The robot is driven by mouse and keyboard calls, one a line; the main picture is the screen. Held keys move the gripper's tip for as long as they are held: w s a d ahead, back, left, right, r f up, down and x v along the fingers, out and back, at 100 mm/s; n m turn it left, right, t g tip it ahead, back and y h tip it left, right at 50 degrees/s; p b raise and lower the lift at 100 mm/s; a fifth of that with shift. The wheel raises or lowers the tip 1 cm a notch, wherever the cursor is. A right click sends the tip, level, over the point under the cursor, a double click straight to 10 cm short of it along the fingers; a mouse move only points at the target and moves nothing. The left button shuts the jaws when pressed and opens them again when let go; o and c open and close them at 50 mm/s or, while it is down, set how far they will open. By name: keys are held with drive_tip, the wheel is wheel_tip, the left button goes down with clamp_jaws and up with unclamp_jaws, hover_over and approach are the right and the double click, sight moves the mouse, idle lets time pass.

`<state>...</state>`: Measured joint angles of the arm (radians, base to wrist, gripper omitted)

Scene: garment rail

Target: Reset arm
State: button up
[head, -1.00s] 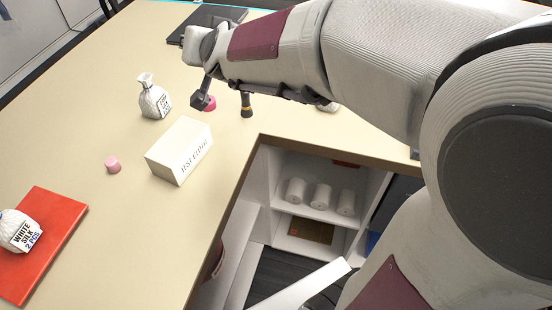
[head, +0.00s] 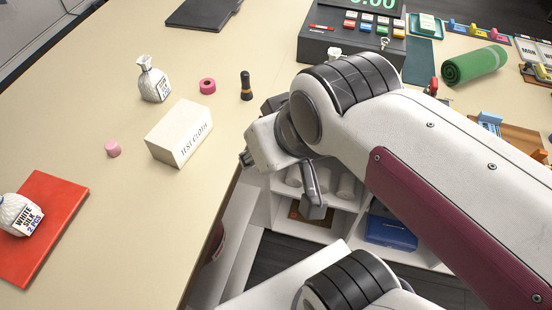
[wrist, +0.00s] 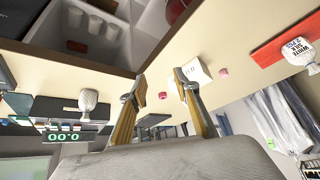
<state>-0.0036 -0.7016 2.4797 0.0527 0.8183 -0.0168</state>
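My gripper (head: 281,183) hangs in front of the counter's inner edge, above the low white shelf unit. Its two fingers stand apart with nothing between them. The wrist view also shows the gripper (wrist: 160,82) open and empty, with the tan counter beyond the fingers. My arm reaches in from the right of the head view.
The counter (head: 90,110) holds a white lettered box (head: 180,133), a silvery bottle (head: 153,82), a pink ring (head: 207,86), a dark stamp (head: 246,88), a pink cylinder (head: 112,149) and a red book (head: 40,245). A cash register (head: 345,45) stands behind my arm.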

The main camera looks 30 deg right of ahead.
drive_tip(key=s, duration=0.1)
drive_tip(key=s+d+f, duration=0.1)
drive_tip(key=shift+s+g+h, duration=0.3)
drive_tip(key=shift+s, duration=0.05)
